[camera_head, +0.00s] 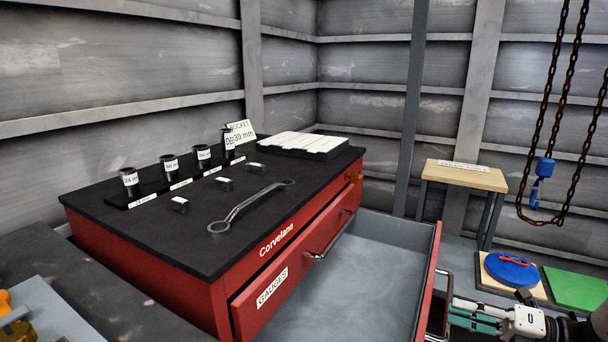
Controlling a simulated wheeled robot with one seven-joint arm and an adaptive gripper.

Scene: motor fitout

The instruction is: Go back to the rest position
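My gripper (474,315) is at the lower right and points left, with pale links and teal finger pads. Its fingertips are beside the metal handle (448,284) of an open drawer (375,262). I cannot tell whether they touch the handle or how far apart the fingers are. The drawer is pulled out of a red tool chest (190,280) and looks empty in the part I see. A second drawer front, labelled GAUGES (272,287), is shut.
On the chest's black top lie a wrench (245,207), several labelled sockets (170,164) and a white tray (300,143). A small wooden table (465,176), hanging chains (553,110), a blue disc (512,269) and a green pad (575,288) are on the right.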

